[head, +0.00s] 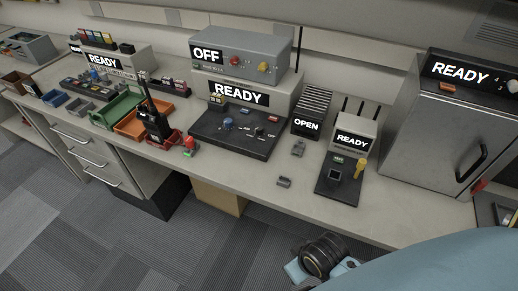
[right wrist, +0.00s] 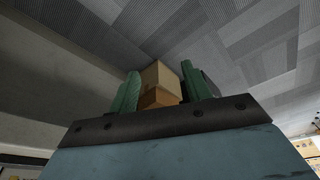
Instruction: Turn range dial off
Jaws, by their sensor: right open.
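A black sloped panel (head: 212,136) lies on the bench in the middle of the head view, in front of a grey unit labelled READY (head: 240,97). It carries a blue dial (head: 228,123) and a smaller dark knob (head: 258,132) with small white labels around it, one seeming to read OFF. Which label each pointer faces is too small to tell. My right gripper (right wrist: 160,69) shows in the right wrist view, its two green fingers apart with nothing held between them. It is away from the panel, facing the floor area. My left gripper is not in view.
A black handheld radio (head: 154,118) stands left of the panel, beside an orange tray (head: 130,126). A small panel with a yellow lever (head: 360,169) and a steel cabinet (head: 432,125) are right. A cardboard box (right wrist: 161,79) lies beyond my right fingers. The bench's front strip is mostly clear.

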